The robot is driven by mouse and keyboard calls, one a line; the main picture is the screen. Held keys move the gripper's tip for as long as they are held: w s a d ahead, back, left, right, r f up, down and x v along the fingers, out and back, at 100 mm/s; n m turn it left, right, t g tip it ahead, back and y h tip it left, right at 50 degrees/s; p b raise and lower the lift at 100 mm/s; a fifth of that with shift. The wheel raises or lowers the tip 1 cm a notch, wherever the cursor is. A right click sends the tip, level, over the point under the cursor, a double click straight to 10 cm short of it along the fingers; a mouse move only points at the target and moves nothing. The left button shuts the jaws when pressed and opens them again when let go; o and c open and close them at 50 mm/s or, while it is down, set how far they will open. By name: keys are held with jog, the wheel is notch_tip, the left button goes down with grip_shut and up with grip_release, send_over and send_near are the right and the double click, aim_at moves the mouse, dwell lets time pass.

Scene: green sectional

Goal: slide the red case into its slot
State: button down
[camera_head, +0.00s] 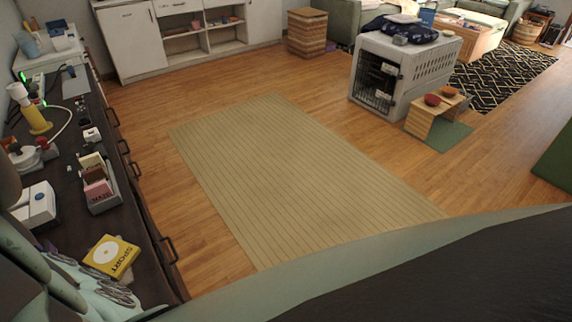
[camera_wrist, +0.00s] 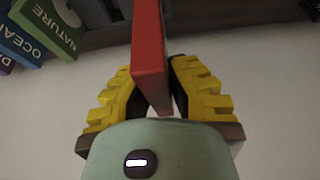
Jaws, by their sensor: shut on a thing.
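The red case (camera_wrist: 148,50) stands on edge between the yellow fingers of my gripper (camera_wrist: 153,72) in the wrist view. The fingers are shut on it from both sides. The case reaches up past the fingertips and out of the top of the picture. A dark grey structure (camera_wrist: 100,38) lies beyond the fingertips; whether it holds the slot cannot be told. No slot opening shows clearly. Neither the red case nor my gripper can be made out in the head view.
In the wrist view a green NATURE case (camera_wrist: 52,25) and a blue OCEAN case (camera_wrist: 22,40) stand at the upper left. In the head view a dark cabinet at left bears a yellow SPORT case (camera_head: 110,256) and a grey holder (camera_head: 104,202). The mat (camera_head: 290,180) is clear.

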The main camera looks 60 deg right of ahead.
jog(key=shift+f+b, duration=1.35)
jog(key=shift+f, duration=0.75)
jog(key=shift+a+f+b, duration=0.1)
jog(key=shift+f+b, duration=2.55)
jog(key=shift+f, duration=0.1)
dwell(0.4)
jog(key=c, duration=1)
grip_release()
jog(key=v, duration=0.4)
jog(key=shift+w+d+r, duration=0.1)
jog(key=shift+d+r, duration=0.1)
jog(key=shift+r, duration=0.1)
jog(key=shift+v, duration=3.7)
jog(key=shift+a, duration=0.15)
